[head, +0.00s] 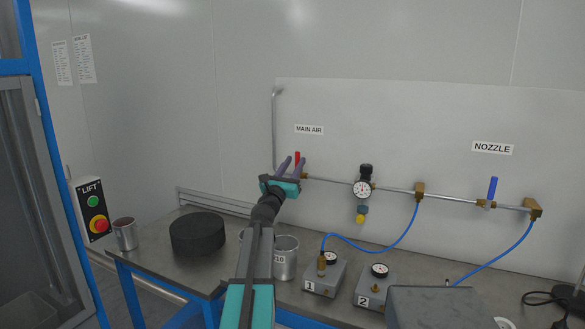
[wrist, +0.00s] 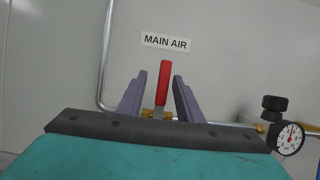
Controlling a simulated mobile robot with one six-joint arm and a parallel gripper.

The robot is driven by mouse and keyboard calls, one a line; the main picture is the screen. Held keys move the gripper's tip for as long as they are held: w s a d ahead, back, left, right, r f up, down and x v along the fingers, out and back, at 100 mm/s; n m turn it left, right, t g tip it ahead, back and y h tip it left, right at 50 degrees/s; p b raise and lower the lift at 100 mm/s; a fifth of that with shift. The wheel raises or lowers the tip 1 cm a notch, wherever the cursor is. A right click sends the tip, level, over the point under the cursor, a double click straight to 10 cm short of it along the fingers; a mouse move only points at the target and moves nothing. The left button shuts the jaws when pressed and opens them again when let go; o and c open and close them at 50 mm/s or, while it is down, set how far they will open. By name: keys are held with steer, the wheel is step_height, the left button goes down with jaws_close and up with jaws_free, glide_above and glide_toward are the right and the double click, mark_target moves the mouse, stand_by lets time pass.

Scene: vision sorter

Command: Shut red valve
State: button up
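The red valve handle (wrist: 164,82) stands upright on the pipe under the "MAIN AIR" label in the wrist view. It also shows in the head view (head: 298,157), partly hidden behind my gripper. My gripper (wrist: 159,78) is open. Its two purple fingers stand on either side of the red handle, with a gap to each. In the head view my gripper (head: 292,160) is in front of the valve. I cannot tell how far the fingertips reach past the handle. The valve's brass body is mostly hidden.
A pressure gauge (head: 362,189) is on the pipe right of the valve, and a blue valve handle (head: 492,188) is farther right. On the bench stand a black round block (head: 197,234), metal cups (head: 285,262) and grey gauge boxes (head: 325,275). Blue hoses (head: 385,248) hang from the pipe.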

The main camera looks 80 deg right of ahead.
steer(key=shift+v, duration=1.15)
steer(key=b+v, duration=0.2)
steer(key=v, duration=0.9)
steer(key=shift+a, duration=0.2)
steer(key=shift+w+f, duration=0.1)
steer(key=shift+w, duration=0.1)
